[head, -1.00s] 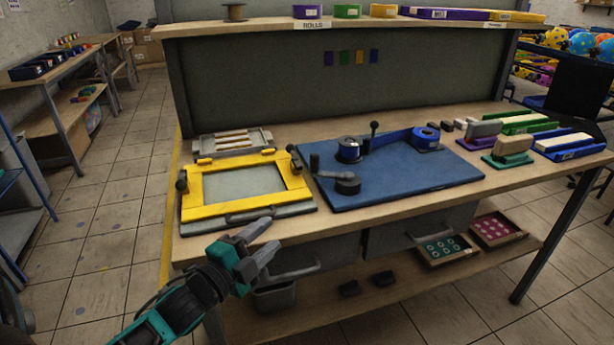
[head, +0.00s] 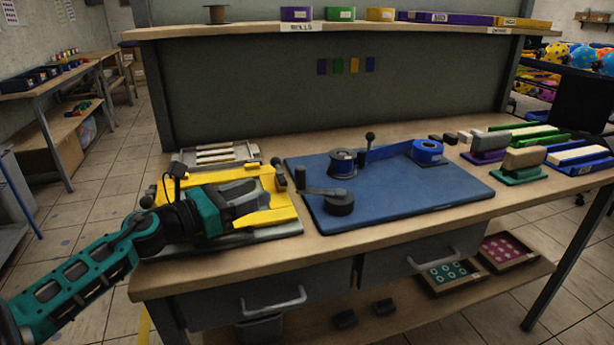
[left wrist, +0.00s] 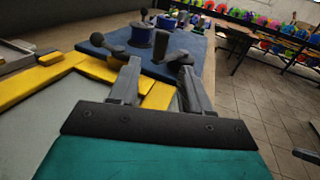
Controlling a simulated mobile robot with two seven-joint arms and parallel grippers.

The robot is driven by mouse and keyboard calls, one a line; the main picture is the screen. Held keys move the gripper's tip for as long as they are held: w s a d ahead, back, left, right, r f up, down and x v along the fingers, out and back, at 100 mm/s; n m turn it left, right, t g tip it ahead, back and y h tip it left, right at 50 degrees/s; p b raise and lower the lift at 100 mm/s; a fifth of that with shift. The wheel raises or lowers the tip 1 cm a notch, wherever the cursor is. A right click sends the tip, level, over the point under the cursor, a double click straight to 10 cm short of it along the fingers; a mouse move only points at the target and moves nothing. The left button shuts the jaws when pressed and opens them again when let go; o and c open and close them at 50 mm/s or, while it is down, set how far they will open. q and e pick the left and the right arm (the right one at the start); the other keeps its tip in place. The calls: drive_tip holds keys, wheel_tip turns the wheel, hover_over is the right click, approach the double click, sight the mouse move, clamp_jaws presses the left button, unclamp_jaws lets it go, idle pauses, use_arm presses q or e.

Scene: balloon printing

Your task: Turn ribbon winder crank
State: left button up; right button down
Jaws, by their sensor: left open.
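The ribbon winder stands on a blue board (head: 420,190) on the bench. Its crank is a dark arm with a knob on a round dark base (head: 339,203) at the board's left front. A spool (head: 342,163) stands behind it, and a blue ribbon runs right to a blue roll (head: 428,151). My left gripper (head: 255,197) is open and empty above the yellow frame, left of the crank and apart from it. In the left wrist view the open fingers (left wrist: 158,85) point toward the blue board and the crank (left wrist: 180,62).
The yellow printing frame (head: 285,212) lies under my left arm. A slotted tray (head: 215,153) is behind it. Stamp blocks (head: 522,162) and ink trays stand at the right. The blue board's front right is clear. A shelf (head: 400,25) spans the back.

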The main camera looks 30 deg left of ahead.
sight(296, 178)
use_arm(q)
drive_tip(key=shift+w+d, duration=0.1)
drive_tip(key=shift+d, duration=0.1)
drive_tip(key=shift+p+x, duration=0.8)
drive_tip(key=shift+x, duration=5.05)
drive_tip(key=shift+a, duration=0.1)
drive_tip(key=shift+c, duration=0.4)
clamp_jaws()
